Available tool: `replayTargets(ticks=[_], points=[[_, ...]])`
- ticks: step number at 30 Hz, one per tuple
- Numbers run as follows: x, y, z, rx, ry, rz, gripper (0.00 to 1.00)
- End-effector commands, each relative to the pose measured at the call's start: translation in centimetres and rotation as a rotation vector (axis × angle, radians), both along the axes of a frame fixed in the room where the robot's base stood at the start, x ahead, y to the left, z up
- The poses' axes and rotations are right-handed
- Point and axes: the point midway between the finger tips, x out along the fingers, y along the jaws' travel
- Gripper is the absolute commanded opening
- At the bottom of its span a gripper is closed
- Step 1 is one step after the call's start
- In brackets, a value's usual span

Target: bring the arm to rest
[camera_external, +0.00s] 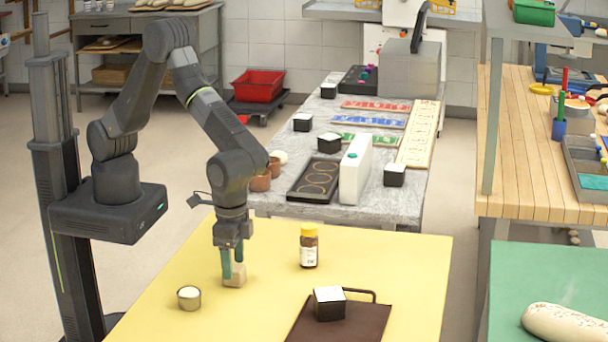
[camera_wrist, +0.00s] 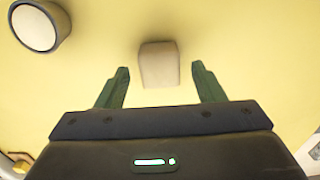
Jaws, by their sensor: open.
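My gripper (camera_external: 232,262) points down over the yellow table (camera_external: 400,262), with its green fingers low near a small beige block (camera_external: 234,280). In the wrist view my gripper (camera_wrist: 160,82) is open. Its two fingers stand apart, and the beige block (camera_wrist: 159,65) shows between and just beyond their tips. The fingers do not appear to touch it. My arm is bent, reaching up from its column and down to the table.
A round tin (camera_external: 189,297) stands left of the block. A brown jar with a yellow lid (camera_external: 308,246) stands to the right. A dark tray (camera_external: 368,322) bears a black-and-white box (camera_external: 329,303). A grey worktable (camera_external: 262,204) with boxes and panels is behind.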

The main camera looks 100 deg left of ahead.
Motion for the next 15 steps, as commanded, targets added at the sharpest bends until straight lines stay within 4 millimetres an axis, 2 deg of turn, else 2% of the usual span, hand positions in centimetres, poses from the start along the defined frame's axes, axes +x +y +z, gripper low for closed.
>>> replayTargets(ticks=[4, 5, 6, 15], points=[[-0.1, 0.0, -2.6, 0.002, 0.004, 0.000, 0.62], [0.0, 0.0, -2.5, 0.000, 0.001, 0.000, 0.62], [0.1, -0.1, -1.1, -0.003, -0.005, 0.000, 0.62], [0.1, 0.0, 4.8, -0.002, -0.004, 0.000, 0.62]])
